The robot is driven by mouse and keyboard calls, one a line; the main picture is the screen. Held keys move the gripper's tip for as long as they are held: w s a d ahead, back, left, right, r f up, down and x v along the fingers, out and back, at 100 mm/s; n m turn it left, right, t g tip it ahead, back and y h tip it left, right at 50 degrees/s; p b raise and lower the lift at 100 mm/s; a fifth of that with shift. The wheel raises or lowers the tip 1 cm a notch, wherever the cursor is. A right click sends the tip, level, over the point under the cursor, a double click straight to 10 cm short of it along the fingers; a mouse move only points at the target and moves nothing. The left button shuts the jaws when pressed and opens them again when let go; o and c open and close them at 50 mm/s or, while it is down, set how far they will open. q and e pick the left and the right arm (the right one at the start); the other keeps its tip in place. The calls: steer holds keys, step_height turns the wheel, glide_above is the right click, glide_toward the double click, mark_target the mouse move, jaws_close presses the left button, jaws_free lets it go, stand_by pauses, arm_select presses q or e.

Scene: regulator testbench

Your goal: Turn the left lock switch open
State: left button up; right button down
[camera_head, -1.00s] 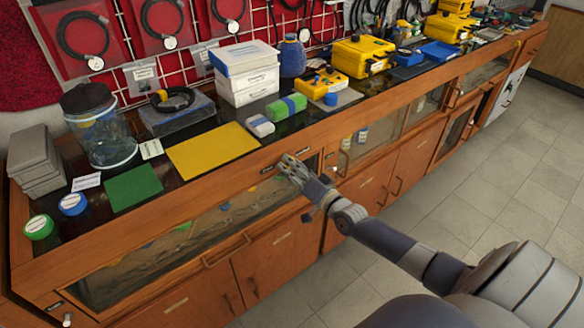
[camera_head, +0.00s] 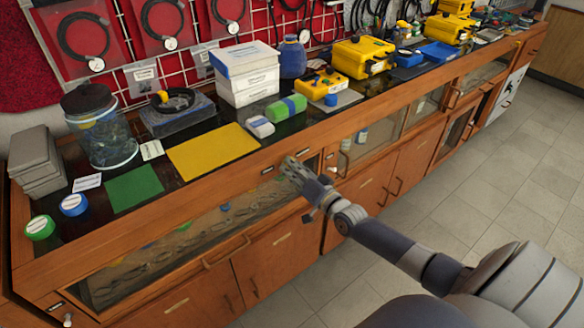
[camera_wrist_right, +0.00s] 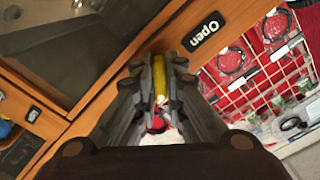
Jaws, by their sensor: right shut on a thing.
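My right gripper (camera_head: 288,166) is against the wooden front of the bench, just under the top edge, in the head view. In the right wrist view its fingers (camera_wrist_right: 160,66) are closed around a narrow yellow piece with red below it, which I take to be the lock switch (camera_wrist_right: 159,82). The switch is hidden behind the fingers in the head view. A black "Open" label (camera_wrist_right: 203,31) is on the wood beside the fingers. My left gripper is not in view.
Another small label (camera_head: 331,155) and a knob (camera_head: 330,170) are right of the gripper. A glass-fronted cabinet (camera_head: 190,240) lies below left. Yellow (camera_head: 213,150) and green mats (camera_head: 133,187) lie on the bench top. The floor (camera_head: 480,190) in front is clear.

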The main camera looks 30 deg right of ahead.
steer(key=shift+d+n+p, duration=0.1)
steer(key=shift+n+p, duration=1.1)
steer(key=shift+n, duration=7.3)
steer(key=c, duration=1.7)
jaws_free()
steer(key=shift+o, duration=0.2)
steer(key=shift+s, duration=0.15)
